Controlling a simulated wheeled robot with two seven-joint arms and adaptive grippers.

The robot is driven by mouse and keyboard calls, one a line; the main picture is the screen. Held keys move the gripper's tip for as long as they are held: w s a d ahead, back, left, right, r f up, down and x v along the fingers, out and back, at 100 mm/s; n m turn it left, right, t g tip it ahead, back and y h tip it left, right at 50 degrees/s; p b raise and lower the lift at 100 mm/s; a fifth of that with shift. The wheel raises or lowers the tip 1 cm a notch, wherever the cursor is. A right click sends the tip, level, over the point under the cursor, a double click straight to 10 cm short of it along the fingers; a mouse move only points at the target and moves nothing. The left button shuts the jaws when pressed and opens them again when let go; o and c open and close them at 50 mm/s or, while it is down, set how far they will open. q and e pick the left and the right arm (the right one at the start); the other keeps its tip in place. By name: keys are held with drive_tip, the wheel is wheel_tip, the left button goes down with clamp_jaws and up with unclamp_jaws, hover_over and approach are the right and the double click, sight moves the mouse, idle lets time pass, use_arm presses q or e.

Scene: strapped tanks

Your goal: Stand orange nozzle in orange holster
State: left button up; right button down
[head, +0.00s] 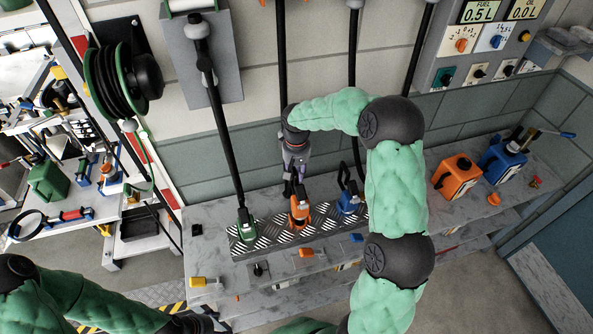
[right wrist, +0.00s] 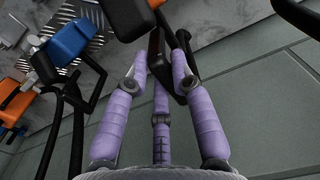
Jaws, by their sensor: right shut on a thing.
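The orange nozzle (head: 299,212) is upright over the diamond-plate strip (head: 272,236) on the bench, between the green and blue nozzles. My right gripper (head: 292,182) is above it, shut on its black handle. The right wrist view shows the fingers (right wrist: 160,65) around the dark handle (right wrist: 157,48), with part of the orange body (right wrist: 130,14) at the top edge. I cannot make out the orange holster apart from the nozzle, or whether the nozzle is seated in it. My left arm is at the lower left; its gripper is out of frame.
The green nozzle (head: 245,227) stands to the left and the blue nozzle (head: 347,202) to the right, both close. Black hoses hang above. An orange tank (head: 456,178) and a blue tank (head: 502,160) stand at the right. The tiled wall (right wrist: 262,100) is close behind.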

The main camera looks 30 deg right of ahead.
drive_tip(key=shift+f+b, duration=0.6)
drive_tip(key=shift+f, duration=0.45)
drive_tip(key=shift+f+b, duration=0.9)
drive_tip(key=shift+f, duration=0.4)
idle(1.1)
drive_tip(key=c, duration=1)
unclamp_jaws()
drive_tip(key=shift+f, duration=0.1)
wheel_tip(320, 180, up, 12)
drive_tip(key=shift+r, duration=0.1)
drive_tip(key=shift+s, duration=0.1)
